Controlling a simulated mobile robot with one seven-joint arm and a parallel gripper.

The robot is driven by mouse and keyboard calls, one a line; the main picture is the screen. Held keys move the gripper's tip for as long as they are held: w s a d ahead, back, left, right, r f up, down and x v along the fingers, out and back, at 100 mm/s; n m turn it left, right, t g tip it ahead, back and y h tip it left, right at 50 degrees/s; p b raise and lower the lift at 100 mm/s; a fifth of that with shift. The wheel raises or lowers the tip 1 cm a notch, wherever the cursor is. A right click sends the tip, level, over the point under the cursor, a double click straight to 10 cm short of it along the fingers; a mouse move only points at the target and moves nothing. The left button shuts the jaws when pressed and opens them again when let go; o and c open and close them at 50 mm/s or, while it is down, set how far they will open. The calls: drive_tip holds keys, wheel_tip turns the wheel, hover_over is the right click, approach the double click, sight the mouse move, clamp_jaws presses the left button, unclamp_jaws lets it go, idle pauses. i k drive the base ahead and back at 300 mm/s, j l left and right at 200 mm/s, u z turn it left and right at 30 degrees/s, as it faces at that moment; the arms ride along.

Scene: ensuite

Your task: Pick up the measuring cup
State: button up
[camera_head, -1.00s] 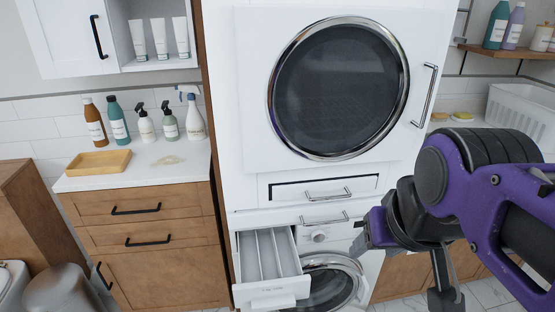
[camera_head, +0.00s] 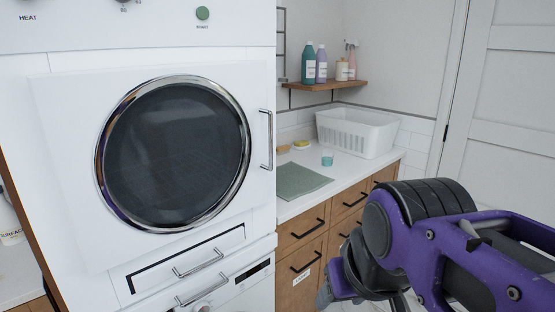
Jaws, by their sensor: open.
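A small clear cup with a teal tint (camera_head: 327,159), which looks like the measuring cup, stands on the white counter at the right. It is between a folded green-grey cloth and a white basket, and is too small to make out markings. My purple and black arm reaches in from the lower right. My gripper (camera_head: 338,292) is at the bottom edge, in front of the cabinets, apart from the cup and lower in the picture. It is open; its fingertips are mostly cut off or hidden.
The counter (camera_head: 305,207) holds the cloth (camera_head: 300,180), the white basket (camera_head: 357,132), and yellow and tan sponges (camera_head: 301,145). A shelf (camera_head: 330,87) with bottles hangs above. The dryer (camera_head: 175,150) with its protruding handle stands left of the counter. A white door (camera_head: 505,120) is at the right.

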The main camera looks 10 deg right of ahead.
sight(327, 155)
drive_tip(key=z, duration=0.45)
drive_tip(key=i+l+u, duration=0.15)
drive_tip(key=u, duration=0.25)
drive_tip(key=i+l+u, duration=0.25)
drive_tip(key=u, duration=0.15)
drive_tip(key=i+l+u, duration=0.15)
drive_tip(key=l, duration=0.2)
drive_tip(key=i+l+u, duration=0.1)
drive_tip(key=l, duration=0.3)
drive_tip(key=i+l, duration=0.15)
drive_tip(key=l, duration=0.15)
drive_tip(key=i+l, duration=0.2)
drive_tip(key=l, duration=0.15)
drive_tip(key=i+l+u, duration=0.1)
drive_tip(key=l, duration=0.2)
drive_tip(key=i+l, duration=0.35)
drive_tip(key=l, duration=0.3)
drive_tip(key=k+l+z, duration=0.1)
drive_tip(key=l, duration=0.3)
drive_tip(key=k+l, duration=0.1)
drive_tip(key=l, duration=0.3)
drive_tip(key=j, duration=0.55)
drive_tip(key=i+u, duration=0.05)
